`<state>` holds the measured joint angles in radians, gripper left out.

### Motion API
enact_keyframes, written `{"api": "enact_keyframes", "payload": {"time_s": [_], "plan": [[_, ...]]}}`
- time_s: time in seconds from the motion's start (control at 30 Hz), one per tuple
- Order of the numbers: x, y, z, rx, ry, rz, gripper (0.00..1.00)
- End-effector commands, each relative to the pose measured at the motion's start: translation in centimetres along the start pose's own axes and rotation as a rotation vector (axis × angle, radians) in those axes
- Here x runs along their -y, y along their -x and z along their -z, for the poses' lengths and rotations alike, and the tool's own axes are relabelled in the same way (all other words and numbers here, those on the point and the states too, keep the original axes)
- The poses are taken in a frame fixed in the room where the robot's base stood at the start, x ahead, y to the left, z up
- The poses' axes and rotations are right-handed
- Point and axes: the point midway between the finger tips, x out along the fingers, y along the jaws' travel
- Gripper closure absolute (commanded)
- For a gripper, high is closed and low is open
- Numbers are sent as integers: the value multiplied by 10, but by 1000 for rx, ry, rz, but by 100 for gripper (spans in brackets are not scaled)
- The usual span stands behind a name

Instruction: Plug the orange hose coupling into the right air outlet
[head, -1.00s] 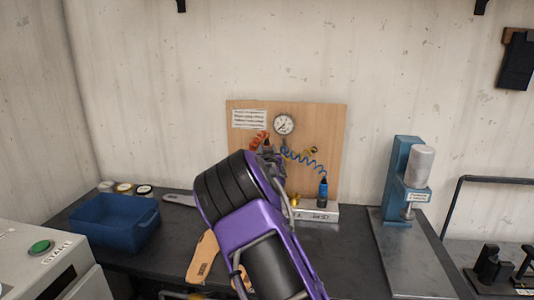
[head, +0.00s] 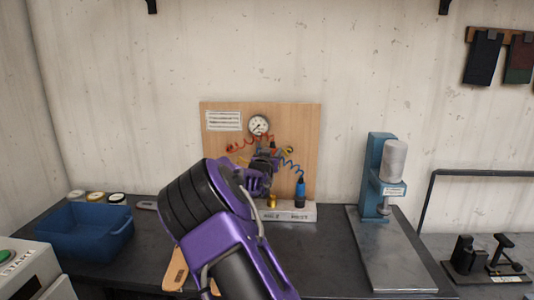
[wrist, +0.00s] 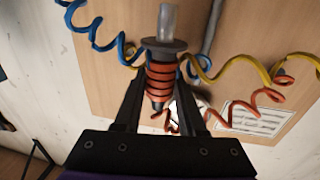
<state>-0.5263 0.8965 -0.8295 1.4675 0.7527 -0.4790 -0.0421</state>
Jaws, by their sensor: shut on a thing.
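My gripper (wrist: 158,88) is shut on the orange hose coupling (wrist: 160,72), which has a ribbed orange grip, a dark collar and a pale metal end pointing up in the wrist view. In the head view the coupling (head: 274,147) is small and partly hidden, held in front of the wooden panel (head: 222,165) below the gauge. The right air outlet (head: 289,151) shows as a small brass-coloured fitting on the panel, right of the coupling. The two look apart, but depth is hard to judge. My arm hides the panel's lower left.
A blue coupling (head: 300,190) stands on a pale block (head: 304,213) beside a brass fitting (head: 272,201). Coiled blue (wrist: 95,28) and yellow (wrist: 238,64) hoses run near my gripper. A blue bin (head: 85,235) is left; a press (head: 379,175) is right.

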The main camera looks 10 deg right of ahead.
Motion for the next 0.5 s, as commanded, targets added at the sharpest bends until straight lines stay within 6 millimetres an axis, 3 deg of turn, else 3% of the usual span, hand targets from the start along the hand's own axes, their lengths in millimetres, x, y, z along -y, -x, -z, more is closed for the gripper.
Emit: {"api": "enact_keyframes", "payload": {"time_s": [0.5], "plan": [[1,0,-46,-1,0,2,100]]}}
